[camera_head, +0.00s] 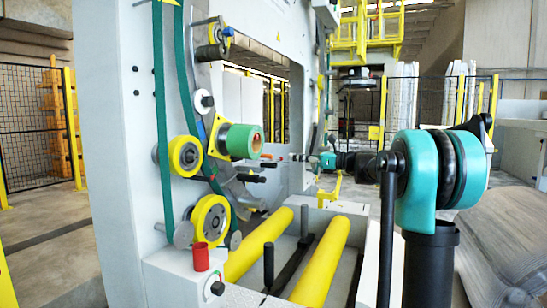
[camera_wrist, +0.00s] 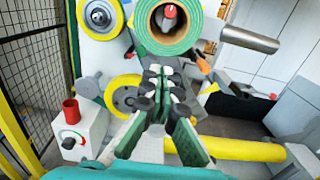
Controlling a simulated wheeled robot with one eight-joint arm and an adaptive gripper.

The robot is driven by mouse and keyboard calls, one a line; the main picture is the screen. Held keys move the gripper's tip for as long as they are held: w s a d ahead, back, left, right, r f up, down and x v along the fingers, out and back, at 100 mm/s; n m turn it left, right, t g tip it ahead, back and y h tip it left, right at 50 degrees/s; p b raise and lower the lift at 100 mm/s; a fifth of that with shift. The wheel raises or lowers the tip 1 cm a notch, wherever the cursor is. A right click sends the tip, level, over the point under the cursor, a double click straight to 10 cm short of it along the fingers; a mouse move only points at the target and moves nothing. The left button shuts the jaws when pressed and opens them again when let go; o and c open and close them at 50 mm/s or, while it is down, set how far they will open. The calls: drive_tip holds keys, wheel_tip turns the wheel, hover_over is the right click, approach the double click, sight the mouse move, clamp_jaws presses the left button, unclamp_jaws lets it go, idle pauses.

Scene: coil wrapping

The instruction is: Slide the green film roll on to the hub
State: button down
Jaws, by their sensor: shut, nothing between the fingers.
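The green film roll (camera_head: 240,141) sits around the hub on the white machine frame, with the hub's yellow plate (camera_head: 213,137) behind it. In the wrist view the roll (camera_wrist: 182,44) shows its brown core, end on, at the top. The grey hub with a red tip (camera_wrist: 168,17) shows inside the core. My gripper (camera_head: 287,158) is to the right of the roll and slightly lower, apart from it. In the wrist view my gripper (camera_wrist: 165,73) has its fingertips together below the roll, with nothing held. Contact between roll and plate is hidden.
Yellow wheels (camera_head: 185,156) and a green strap (camera_head: 163,110) are left of the roll. An orange-tipped handle (camera_wrist: 204,66) projects just below and right of it. Yellow rollers (camera_head: 322,262) lie low in front. A red cup (camera_head: 201,257) stands on the lower box.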

sight(256, 154)
drive_tip(key=x, duration=1.3)
drive_tip(key=shift+w+a, duration=0.1)
drive_tip(key=shift+a, duration=0.2)
drive_tip(key=shift+a+r, duration=0.1)
drive_tip(key=shift+x, duration=2.2)
